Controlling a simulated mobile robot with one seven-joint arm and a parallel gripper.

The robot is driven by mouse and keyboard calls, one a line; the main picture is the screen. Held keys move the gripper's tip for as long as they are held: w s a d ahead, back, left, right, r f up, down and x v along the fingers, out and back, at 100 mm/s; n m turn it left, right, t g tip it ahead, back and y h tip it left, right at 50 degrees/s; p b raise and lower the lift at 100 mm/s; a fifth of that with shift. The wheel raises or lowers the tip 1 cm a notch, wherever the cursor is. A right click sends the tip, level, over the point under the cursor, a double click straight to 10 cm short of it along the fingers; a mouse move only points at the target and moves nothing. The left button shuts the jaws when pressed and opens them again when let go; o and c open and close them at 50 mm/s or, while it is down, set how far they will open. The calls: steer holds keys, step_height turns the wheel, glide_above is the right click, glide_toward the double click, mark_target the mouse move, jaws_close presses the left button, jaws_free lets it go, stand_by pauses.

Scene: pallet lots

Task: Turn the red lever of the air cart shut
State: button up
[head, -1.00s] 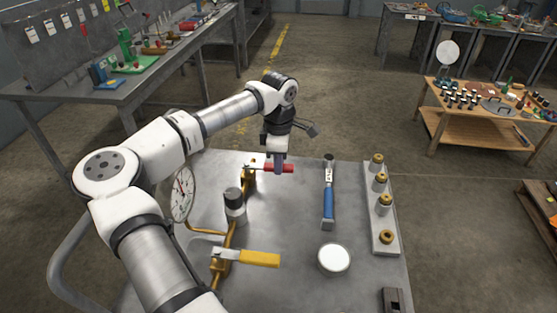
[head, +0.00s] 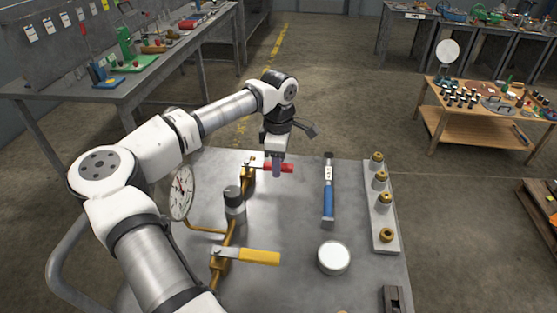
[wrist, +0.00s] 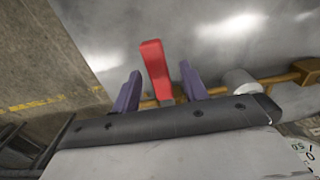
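The red lever (head: 284,168) sits at the far end of the brass pipe on the grey cart top and points right, across the pipe. In the wrist view the red lever (wrist: 154,62) stands between my two purple fingers. My gripper (head: 277,170) is at the lever, pointing down. It also shows in the wrist view (wrist: 160,72), open, with a gap visible on each side of the lever. The lever's inner end at the pipe is partly hidden by the gripper in the wrist view.
A yellow lever (head: 260,258) sits nearer on the same pipe, with a dial gauge (head: 181,193) to the left. A blue-handled tool (head: 328,200), a white round tin (head: 333,258) and a rack (head: 384,230) with brass fittings lie right. Cart surface between them is bare.

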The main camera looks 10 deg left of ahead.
step_height(320, 180, up, 14)
steer(key=b, duration=0.2)
stand_by(0.4)
steer(key=shift+f, duration=0.15)
